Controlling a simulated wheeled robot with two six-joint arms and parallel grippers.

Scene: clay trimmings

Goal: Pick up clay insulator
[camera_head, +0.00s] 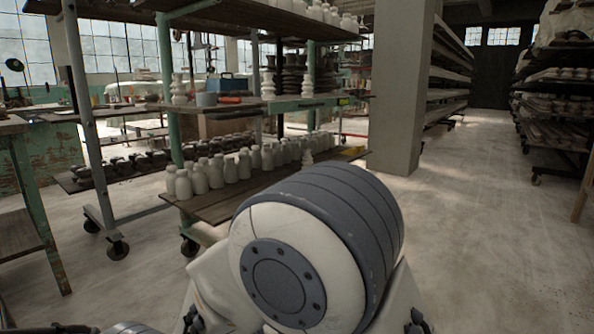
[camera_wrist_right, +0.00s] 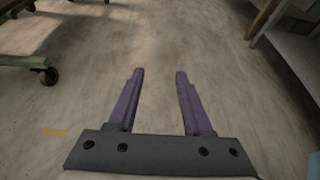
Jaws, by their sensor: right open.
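Pale ribbed pieces that look like clay insulators stand on the middle shelf of the green-posted rack in the head view. One insulator (camera_head: 179,89) is at the left end. Another insulator (camera_head: 268,86) and a third insulator (camera_head: 307,86) stand further right. A small pale ribbed piece (camera_head: 307,158) stands at the end of the lower shelf. My right gripper (camera_wrist_right: 160,73) is open and empty, above bare floor in the right wrist view, away from all of them. My left gripper does not show.
Several pale bottles (camera_head: 216,172) line the lower shelf (camera_head: 228,206). A grey pot (camera_head: 206,99) and a blue box (camera_head: 228,85) sit on the middle shelf. A concrete pillar (camera_head: 401,85) stands right of the rack. The floor (camera_head: 480,200) at the right is clear.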

